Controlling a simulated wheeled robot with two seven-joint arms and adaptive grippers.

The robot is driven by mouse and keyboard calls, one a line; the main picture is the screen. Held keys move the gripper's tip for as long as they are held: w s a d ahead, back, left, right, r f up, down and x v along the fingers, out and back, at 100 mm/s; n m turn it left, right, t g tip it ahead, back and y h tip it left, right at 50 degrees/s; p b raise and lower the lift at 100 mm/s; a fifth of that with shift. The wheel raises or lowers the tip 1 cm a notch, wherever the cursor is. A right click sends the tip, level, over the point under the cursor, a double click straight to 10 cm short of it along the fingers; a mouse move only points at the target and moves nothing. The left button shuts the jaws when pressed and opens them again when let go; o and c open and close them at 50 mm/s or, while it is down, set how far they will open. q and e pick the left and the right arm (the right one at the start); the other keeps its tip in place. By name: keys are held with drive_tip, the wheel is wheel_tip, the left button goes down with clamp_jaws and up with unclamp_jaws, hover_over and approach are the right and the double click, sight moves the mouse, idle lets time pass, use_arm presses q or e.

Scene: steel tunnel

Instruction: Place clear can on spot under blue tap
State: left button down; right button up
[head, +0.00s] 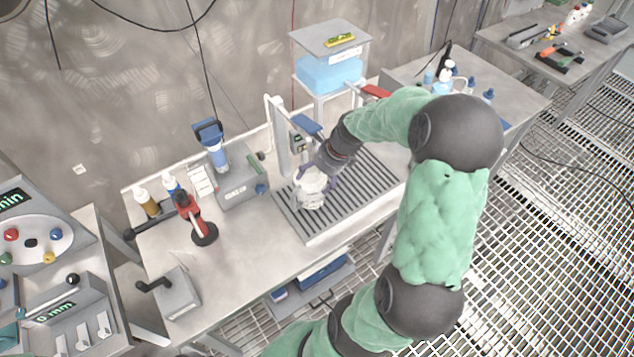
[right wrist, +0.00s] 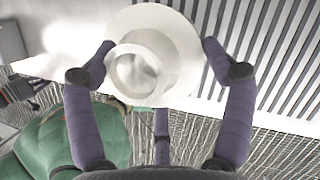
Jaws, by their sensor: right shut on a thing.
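The clear can (head: 311,188) is a whitish, see-through vessel at the left part of the slatted drain tray (head: 367,195) in the head view. My right gripper (head: 316,182) is shut on it from above. In the right wrist view the can (right wrist: 152,50) shows its round rim and opening, with purple fingers of my right gripper (right wrist: 158,62) on both sides. I cannot tell whether the can touches the slats. The blue tap (head: 307,124) has a blue handle and sits on a pale post just behind my right wrist. The spot under it is hidden by my gripper and arm. My left gripper is not in view.
A grey box machine (head: 241,184) stands left of the tray, with a red stand tool (head: 195,218) and bottles (head: 147,202) further left. A blue water tank (head: 328,73) stands behind the tap, with a red lever (head: 376,92) nearby. The tray's right part is clear.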

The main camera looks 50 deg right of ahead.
drive_tip(key=shift+f+b, duration=0.5)
drive_tip(key=shift+f, duration=0.9)
drive_tip(key=shift+f, duration=0.15)
drive_tip(key=o, duration=1.6)
drive_tip(key=shift+c, duration=0.2)
drive_tip(key=p+v, duration=0.3)
drive_tip(key=v, duration=0.9)
